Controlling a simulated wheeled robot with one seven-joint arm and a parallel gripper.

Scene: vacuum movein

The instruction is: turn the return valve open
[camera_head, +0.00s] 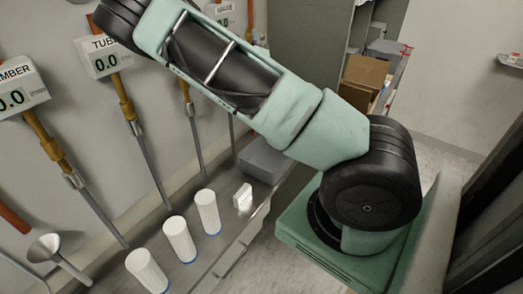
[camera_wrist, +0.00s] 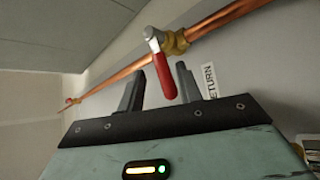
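The return valve shows in the wrist view, with a brass body (camera_wrist: 177,42) on a copper pipe (camera_wrist: 225,20). Its red lever (camera_wrist: 163,78) hangs from a silver-coloured hub and points down, across the pipe line. A white label (camera_wrist: 209,80) ending in "ETURN" is on the wall beside it. My gripper (camera_wrist: 159,69) is open, one finger on each side of the lever in the picture. I see no clear contact, and the depth between lever and fingers is hard to tell. The valve and my gripper are not in the head view.
Another small red handle (camera_wrist: 70,101) sits farther along the pipe. In the head view, several white cylinders (camera_head: 179,240) and a grey bin (camera_head: 262,160) stand on a counter below wall gauges (camera_head: 101,56). A cardboard box (camera_head: 364,75) is behind my arm.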

